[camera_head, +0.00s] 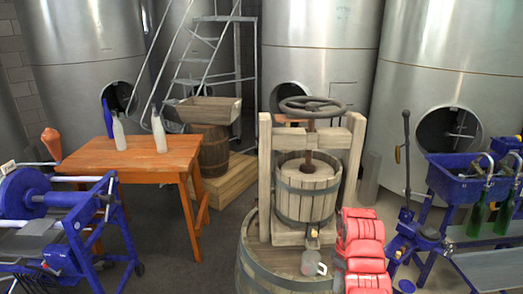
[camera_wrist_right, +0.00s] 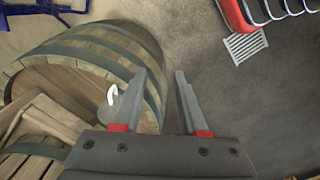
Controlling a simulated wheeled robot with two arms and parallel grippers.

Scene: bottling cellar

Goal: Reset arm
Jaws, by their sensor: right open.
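My right gripper (camera_wrist_right: 160,72) shows in the right wrist view. Its two grey fingers, with red at their bases, are spread apart with nothing between them. They point past the barrel's (camera_wrist_right: 95,40) edge, with grey floor beyond the fingertips on the right. A small clear jug with a white handle (camera_wrist_right: 112,95) stands on the barrel, left of the left finger and partly hidden by it. I cannot make out the right gripper's fingers in the head view. My left gripper is in neither view.
A wooden press (camera_head: 306,190) stands on the barrel (camera_head: 262,262); the jug (camera_head: 313,264) is under its spout. A wooden table (camera_head: 160,158) with bottles is at left, beside a blue machine (camera_head: 70,205). A red segmented object (camera_head: 362,240) and a blue bottling machine (camera_head: 455,180) are at right.

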